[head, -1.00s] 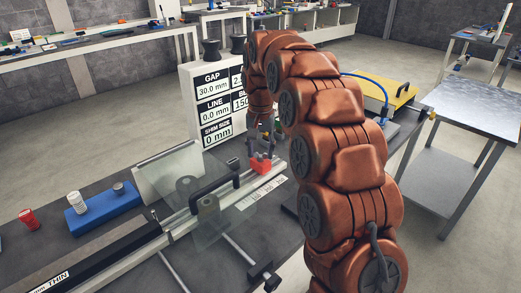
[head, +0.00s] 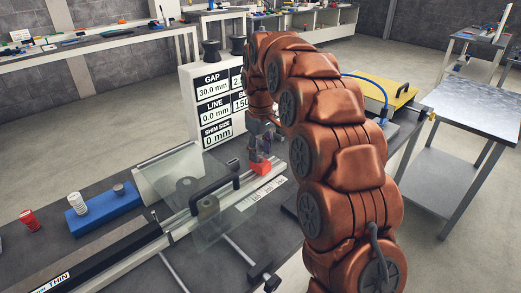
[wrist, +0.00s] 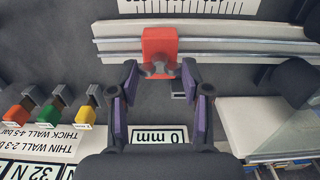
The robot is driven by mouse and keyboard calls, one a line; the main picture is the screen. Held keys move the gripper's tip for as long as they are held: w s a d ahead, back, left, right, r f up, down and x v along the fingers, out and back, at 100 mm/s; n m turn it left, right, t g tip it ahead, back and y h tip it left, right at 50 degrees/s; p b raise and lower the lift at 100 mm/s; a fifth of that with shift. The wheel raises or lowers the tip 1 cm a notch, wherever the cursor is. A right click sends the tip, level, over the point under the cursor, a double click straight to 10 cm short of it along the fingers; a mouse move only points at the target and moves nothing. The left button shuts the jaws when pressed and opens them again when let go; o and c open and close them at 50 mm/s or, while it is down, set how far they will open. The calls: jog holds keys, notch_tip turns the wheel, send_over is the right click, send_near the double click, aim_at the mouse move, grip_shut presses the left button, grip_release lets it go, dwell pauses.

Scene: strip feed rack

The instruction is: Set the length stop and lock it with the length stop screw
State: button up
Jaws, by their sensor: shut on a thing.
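The red length stop (head: 262,167) sits on the pale rail (head: 181,222), near the rail's far end. In the wrist view the red block (wrist: 160,42) straddles the rail (wrist: 115,45), with the grey winged length stop screw (wrist: 158,71) on its near face. My gripper (wrist: 160,76) has one purple-padded finger at each side of the screw's wings and is shut on it. In the head view my gripper (head: 260,150) points down at the stop, and the screw is hidden there. I cannot tell how tight the screw is.
A ruler scale (wrist: 200,6) lies beside the rail. A display box (head: 213,100) stands behind my gripper, reading gap 30.0 mm and line 0.0 mm. A clear guard (head: 220,222) and black handle (head: 213,187) stand left of the stop. Green, orange and yellow parts show at the wrist view's left.

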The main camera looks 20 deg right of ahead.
jog(key=n, duration=0.5)
jog(key=shift+n+p, duration=0.3)
jog(key=shift+n, duration=0.1)
dwell(0.3)
jog(key=o, duration=1.2)
jog(key=shift+c, duration=0.2)
jog(key=shift+r, duration=0.1)
notch_tip(320, 180, up, 7)
jog(key=shift+w+f, duration=0.1)
jog(key=shift+f, duration=0.05)
jog(key=shift+r, duration=0.25)
